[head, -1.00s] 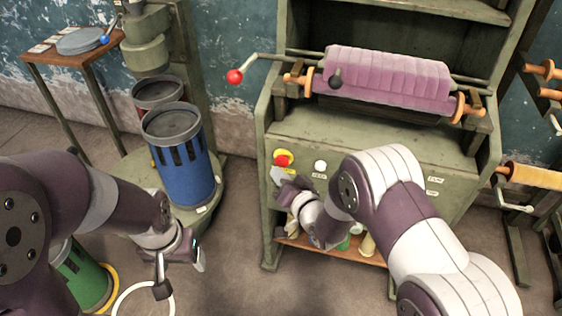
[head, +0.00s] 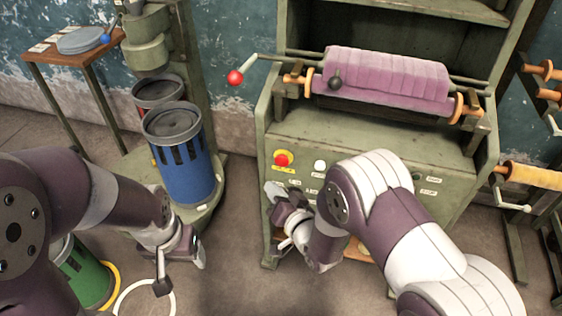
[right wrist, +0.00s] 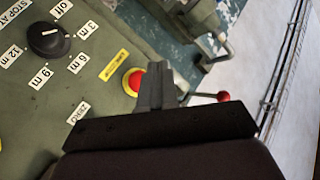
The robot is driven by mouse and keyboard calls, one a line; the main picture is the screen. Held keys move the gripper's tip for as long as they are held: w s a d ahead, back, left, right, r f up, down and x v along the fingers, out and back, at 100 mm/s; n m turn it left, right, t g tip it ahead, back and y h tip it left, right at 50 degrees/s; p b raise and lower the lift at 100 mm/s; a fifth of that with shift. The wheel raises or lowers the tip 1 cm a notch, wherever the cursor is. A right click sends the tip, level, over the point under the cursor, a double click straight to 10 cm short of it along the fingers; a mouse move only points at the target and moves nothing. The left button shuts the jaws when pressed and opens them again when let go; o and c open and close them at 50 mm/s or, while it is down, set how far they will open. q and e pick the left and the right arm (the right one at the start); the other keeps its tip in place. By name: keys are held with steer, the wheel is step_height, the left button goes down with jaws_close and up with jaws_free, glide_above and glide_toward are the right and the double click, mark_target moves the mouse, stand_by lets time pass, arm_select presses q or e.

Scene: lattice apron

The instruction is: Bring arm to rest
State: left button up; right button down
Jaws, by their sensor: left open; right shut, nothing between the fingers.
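My right arm comes in from the lower right in the head view. Its gripper (head: 276,196) is in front of the green machine's front panel (head: 385,165), below a red button with a yellow collar (head: 283,159). In the right wrist view the gripper's fingers (right wrist: 155,80) are closed together with nothing between them, and the red button (right wrist: 134,82) shows just beside them. Whether the fingers touch the panel cannot be told. My left gripper (head: 182,250) is low at the left, over the floor, apart from everything nearby; its fingers are only partly visible.
A purple cloth roll (head: 385,80) lies on the machine's top, with a red-knobbed crank (head: 235,77) at its left. A blue canister (head: 183,165) and a green canister (head: 85,275) stand at the left. A rack with rolls (head: 535,175) is at the right.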

stand_by(0.6)
steer(key=s+d+f+n+g+h, duration=0.3)
steer(key=s+d+f+g+h, duration=0.3)
steer(key=f+g, duration=0.25)
steer(key=s+d+r+g+h, duration=0.1)
steer(key=s+d+r+g, duration=0.2)
steer(key=s+d+r, duration=0.3)
steer(key=s+d+r+g, duration=0.3)
steer(key=s+d, duration=0.1)
steer(key=s, duration=0.4)
step_height(320, 180, up, 24)
steer(key=w+d+t+p, duration=0.1)
steer(key=d+p, duration=0.1)
steer(key=p, duration=1.9)
steer(key=shift+m, duration=0.4)
steer(key=shift+w+r, duration=0.1)
